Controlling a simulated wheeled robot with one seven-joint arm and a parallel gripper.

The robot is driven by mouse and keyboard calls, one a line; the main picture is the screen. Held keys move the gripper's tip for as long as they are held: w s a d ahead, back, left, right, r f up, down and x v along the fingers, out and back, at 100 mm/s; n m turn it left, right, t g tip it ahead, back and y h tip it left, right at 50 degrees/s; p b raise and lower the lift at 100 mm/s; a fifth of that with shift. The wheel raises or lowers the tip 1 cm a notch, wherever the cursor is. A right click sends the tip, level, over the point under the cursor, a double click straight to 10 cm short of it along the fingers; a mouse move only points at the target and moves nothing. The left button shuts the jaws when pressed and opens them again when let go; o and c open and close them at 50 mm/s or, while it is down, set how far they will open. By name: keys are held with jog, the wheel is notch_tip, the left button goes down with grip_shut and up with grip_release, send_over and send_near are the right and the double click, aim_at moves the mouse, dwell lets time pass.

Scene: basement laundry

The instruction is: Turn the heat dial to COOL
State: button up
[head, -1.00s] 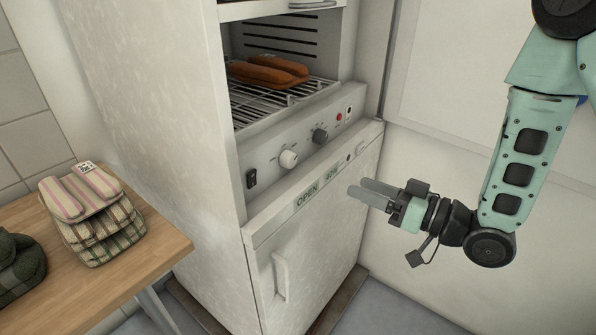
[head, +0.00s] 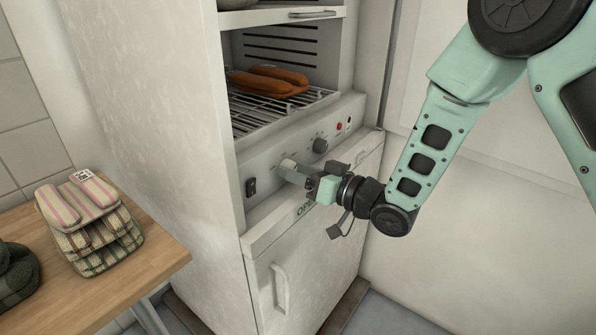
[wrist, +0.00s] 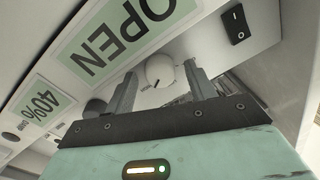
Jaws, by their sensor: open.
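The white dial (wrist: 160,70) shows in the wrist view between the two fingers of my gripper (wrist: 161,90), which is open. The fingers lie to either side of it, and I cannot tell whether they touch it. In the head view my gripper (head: 287,169) reaches the control panel (head: 262,163) at the white dial, which is mostly hidden behind the fingers. A dark dial (head: 320,145) is farther right on the panel; it also shows in the wrist view (wrist: 96,106).
A black rocker switch (head: 251,186) is left of the dials and a red light (head: 339,127) is right. Above, orange slippers (head: 268,80) lie on a wire rack (head: 250,115). A wooden table (head: 150,262) with stacked slippers (head: 88,222) stands at the left.

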jog(key=c, duration=1)
